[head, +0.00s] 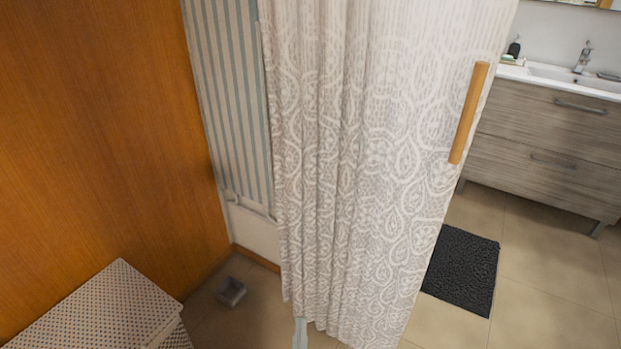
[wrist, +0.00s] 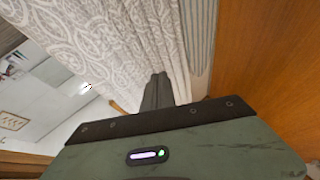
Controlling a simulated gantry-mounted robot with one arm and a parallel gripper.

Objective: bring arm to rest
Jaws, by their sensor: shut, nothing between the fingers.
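My gripper (wrist: 157,90) shows in the wrist view, its dark fingers together and holding nothing. Its grey-green body with a small lit indicator fills the bottom of that view. The fingers point toward a patterned white curtain (wrist: 110,40); I cannot tell whether they touch it. My gripper and arm are not visible in the head view, where the same curtain (head: 350,150) hangs across the middle.
An orange wood panel (head: 100,130) stands at left, above a dotted box (head: 105,305). A small grey object (head: 231,291) lies on the floor. A wooden bar (head: 468,112) is at the curtain's right edge. A dark mat (head: 463,270) lies before a sink cabinet (head: 545,140); the tiled floor around it is clear.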

